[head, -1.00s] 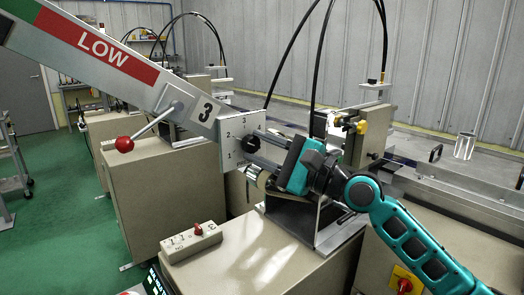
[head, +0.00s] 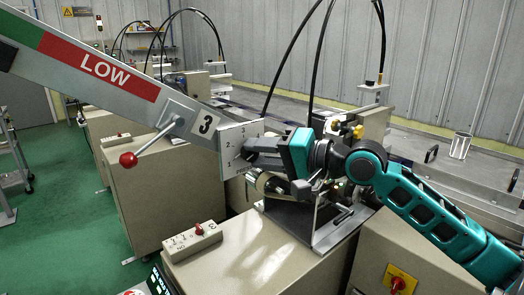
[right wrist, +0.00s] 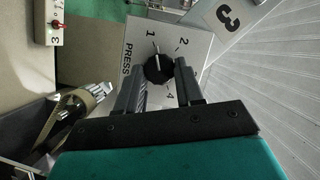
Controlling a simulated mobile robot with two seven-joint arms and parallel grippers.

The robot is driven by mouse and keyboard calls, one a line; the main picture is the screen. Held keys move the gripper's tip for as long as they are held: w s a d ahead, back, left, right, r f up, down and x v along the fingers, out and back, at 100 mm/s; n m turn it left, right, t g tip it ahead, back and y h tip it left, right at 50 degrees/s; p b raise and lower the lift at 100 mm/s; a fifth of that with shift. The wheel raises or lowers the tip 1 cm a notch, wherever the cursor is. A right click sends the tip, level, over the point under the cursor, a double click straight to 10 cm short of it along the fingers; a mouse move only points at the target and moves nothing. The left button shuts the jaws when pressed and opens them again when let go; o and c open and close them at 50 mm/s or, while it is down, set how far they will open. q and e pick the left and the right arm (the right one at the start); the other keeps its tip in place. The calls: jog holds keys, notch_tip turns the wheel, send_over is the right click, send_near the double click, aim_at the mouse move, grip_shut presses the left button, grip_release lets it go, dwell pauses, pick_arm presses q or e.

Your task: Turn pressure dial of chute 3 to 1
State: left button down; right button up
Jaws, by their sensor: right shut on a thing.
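The pressure dial (right wrist: 158,68) is a round black knob on a pale plate (right wrist: 136,24) marked PRESS, with 1, 2 and 4 readable around it. A small light mark at the knob's upper edge appears to face about the 1. My right gripper (right wrist: 160,72) is shut on the dial, one finger on each side. In the head view the right gripper (head: 252,152) reaches the plate (head: 231,160) from the right and hides the knob. Chute 3 (head: 120,82) carries a "3" label and a red LOW band. My left gripper is not in view.
A lever with a red ball (head: 128,160) sticks out below the chute. A small switch box (head: 192,240) sits on the beige cabinet (head: 255,255) below. A roll and bracket (head: 275,185) are close beneath my gripper. Green floor is open at left.

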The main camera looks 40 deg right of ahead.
jog(key=shift+r+n+h, duration=0.1)
jog(key=shift+n+h, duration=0.2)
jog(key=shift+n, duration=0.2)
dwell(0.3)
jog(key=o, duration=1)
jog(key=shift+o, duration=0.2)
jog(key=shift+v, duration=0.75)
jog(key=b+v, duration=0.1)
jog(key=v, duration=1)
jog(key=shift+s+r, duration=0.15)
jog(key=shift+r, duration=0.15)
